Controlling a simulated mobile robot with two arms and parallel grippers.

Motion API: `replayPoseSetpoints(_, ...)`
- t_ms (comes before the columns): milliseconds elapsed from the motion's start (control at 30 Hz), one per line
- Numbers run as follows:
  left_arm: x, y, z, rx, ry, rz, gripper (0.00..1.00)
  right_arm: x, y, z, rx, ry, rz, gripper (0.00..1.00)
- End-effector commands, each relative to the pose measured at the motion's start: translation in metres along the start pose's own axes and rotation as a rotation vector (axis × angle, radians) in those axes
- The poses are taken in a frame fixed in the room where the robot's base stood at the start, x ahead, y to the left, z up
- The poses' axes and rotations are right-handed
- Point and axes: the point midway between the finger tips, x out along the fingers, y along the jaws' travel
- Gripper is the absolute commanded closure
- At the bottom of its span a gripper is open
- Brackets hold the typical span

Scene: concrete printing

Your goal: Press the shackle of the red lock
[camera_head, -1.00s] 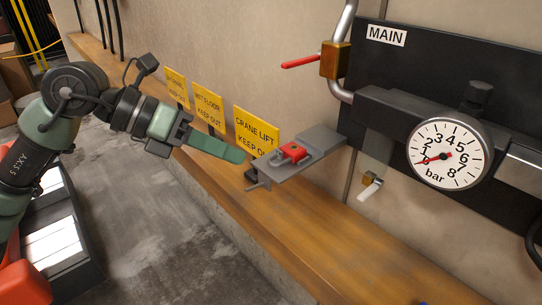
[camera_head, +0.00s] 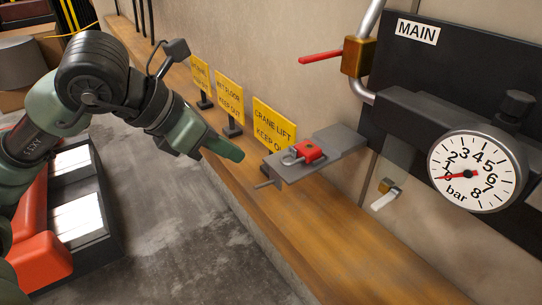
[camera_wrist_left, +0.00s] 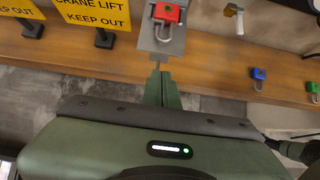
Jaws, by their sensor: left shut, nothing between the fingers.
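The red lock (camera_head: 310,151) lies flat on a grey metal plate (camera_head: 334,143) above the wooden ledge. Its grey shackle (camera_head: 290,159) points left, toward my left gripper. My left gripper (camera_head: 240,156) is shut and empty, a short way left of the shackle and apart from it. In the left wrist view the red lock (camera_wrist_left: 167,13) is at the top, with its shackle (camera_wrist_left: 163,33) facing my shut green fingers (camera_wrist_left: 162,77). I cannot tell from the pictures whether the shackle is open or closed. My right gripper is not in view.
Yellow signs (camera_head: 272,124) stand on the ledge behind the gripper. A pressure gauge (camera_head: 470,172) and a red-handled valve (camera_head: 356,56) are at the right. The wrist view shows a blue lock (camera_wrist_left: 258,77) and a green lock (camera_wrist_left: 312,91).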

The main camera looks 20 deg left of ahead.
Motion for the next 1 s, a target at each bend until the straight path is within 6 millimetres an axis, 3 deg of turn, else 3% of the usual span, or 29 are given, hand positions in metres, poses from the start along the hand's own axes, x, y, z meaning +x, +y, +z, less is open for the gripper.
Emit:
replayPoseSetpoints(300, 0.067, -0.002, 0.002, -0.001, 0.003, -0.006, 1.0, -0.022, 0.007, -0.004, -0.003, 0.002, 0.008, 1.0)
replayPoseSetpoints(500, 0.089, -0.001, 0.021, 0.0, -0.001, -0.005, 1.0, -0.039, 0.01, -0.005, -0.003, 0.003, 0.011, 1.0)
replayPoseSetpoints(700, 0.1, -0.001, 0.025, 0.001, -0.001, -0.002, 1.0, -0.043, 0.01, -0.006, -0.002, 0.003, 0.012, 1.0)
replayPoseSetpoints(1000, 0.101, 0.0, 0.025, 0.001, -0.001, -0.001, 1.0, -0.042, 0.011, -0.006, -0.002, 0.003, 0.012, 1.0)
